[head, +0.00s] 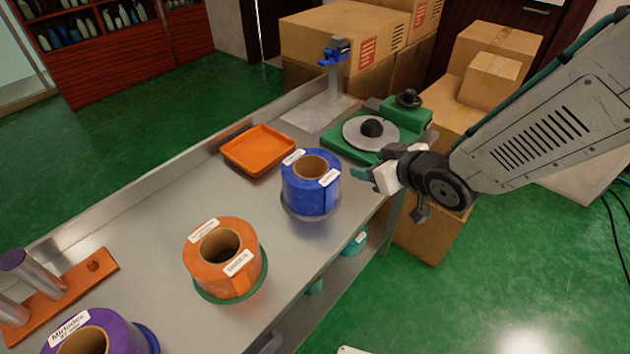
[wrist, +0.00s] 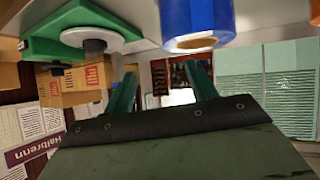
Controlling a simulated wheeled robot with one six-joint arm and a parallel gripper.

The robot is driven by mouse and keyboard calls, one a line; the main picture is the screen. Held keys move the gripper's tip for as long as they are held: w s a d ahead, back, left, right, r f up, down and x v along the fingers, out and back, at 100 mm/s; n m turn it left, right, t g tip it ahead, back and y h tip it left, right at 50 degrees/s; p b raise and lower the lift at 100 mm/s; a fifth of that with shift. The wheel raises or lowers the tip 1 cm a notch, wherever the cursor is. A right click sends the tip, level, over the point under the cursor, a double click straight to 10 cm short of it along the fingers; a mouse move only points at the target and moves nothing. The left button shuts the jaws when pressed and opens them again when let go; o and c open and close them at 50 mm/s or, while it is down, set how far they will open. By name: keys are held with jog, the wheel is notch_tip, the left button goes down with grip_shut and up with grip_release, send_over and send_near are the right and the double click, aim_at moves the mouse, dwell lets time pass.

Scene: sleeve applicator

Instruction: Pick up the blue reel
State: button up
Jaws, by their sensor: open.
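The blue reel (head: 311,190) stands upright on a grey round base on the metal table, with white labels and a brown cardboard core. My gripper (head: 368,176) is just right of the reel in the head view, apart from it, near the table's right edge. In the wrist view, which looks upside down, the blue reel (wrist: 198,22) shows at the top, beyond and to one side of the two green fingers. The fingers (wrist: 163,88) are spread with nothing between them.
An orange reel (head: 222,262) and a purple reel (head: 97,335) stand nearer on the table (head: 150,215). An orange tray (head: 258,150) lies behind the blue reel. A green machine with a grey disc (head: 371,133) stands close behind my gripper. Cardboard boxes (head: 345,35) are stacked beyond.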

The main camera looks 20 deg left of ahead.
aim_at(300, 181)
jog(key=s+a+f+y, duration=0.1)
jog(key=a+f, duration=0.1)
jog(key=a, duration=0.3)
jog(key=a+f+n+g+y, duration=0.1)
jog(key=a+f, duration=0.1)
jog(key=a, duration=0.3)
jog(key=s+a+f+n+g+y, duration=0.1)
jog(key=a+f, duration=0.1)
jog(key=a, duration=0.3)
jog(key=shift+s+f+y, duration=0.3)
jog(key=shift+f+y, duration=0.05)
jog(key=shift+y, duration=0.05)
grip_shut()
jog(key=shift+s+d, duration=0.1)
jog(key=shift+d, duration=0.05)
